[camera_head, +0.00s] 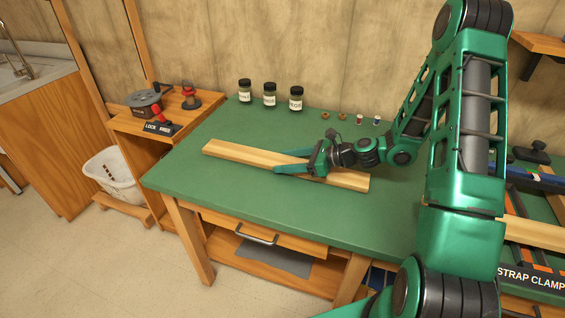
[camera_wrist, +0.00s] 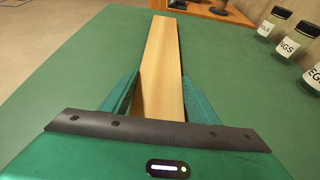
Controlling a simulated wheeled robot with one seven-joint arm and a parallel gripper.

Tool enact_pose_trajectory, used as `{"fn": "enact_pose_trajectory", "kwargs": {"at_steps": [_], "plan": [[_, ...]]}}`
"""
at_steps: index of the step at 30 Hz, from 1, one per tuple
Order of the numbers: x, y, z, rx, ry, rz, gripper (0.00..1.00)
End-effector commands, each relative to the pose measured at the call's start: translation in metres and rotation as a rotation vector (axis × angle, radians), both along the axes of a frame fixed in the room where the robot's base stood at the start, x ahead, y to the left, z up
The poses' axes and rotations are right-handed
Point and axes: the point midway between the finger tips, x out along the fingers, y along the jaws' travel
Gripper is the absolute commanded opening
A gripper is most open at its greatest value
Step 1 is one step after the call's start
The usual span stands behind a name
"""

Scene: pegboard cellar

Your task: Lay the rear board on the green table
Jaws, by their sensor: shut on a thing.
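A long pale wooden board (camera_head: 240,154) is at the green table (camera_head: 225,198), running from left to lower right along its middle. In the wrist view the board (camera_wrist: 162,60) stretches away between the two fingers. My gripper (camera_head: 282,162) is shut on the board near its middle, one finger on each side. The board looks level and close to the tabletop; I cannot tell whether it touches it. In the wrist view the gripper (camera_wrist: 160,98) and the bare green tabletop (camera_wrist: 80,75) also show.
Several labelled jars (camera_head: 269,95) stand along the table's back edge, with small spools (camera_head: 359,119) to their right. A side cabinet (camera_head: 125,122) with tools stands at left. A strap clamp station (camera_head: 535,270), with another board (camera_head: 535,232), is at right. The table's left front is clear.

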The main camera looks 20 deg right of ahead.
Motion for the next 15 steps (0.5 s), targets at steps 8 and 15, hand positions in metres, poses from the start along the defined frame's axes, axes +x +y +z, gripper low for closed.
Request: {"fn": "enact_pose_trajectory", "kwargs": {"at_steps": [8, 15], "plan": [[-0.0001, -0.0004, -0.0004, 0.000, 0.000, -0.001, 0.73], [-0.0001, -0.0003, 0.0006, 0.000, 0.000, -0.001, 0.73]]}}
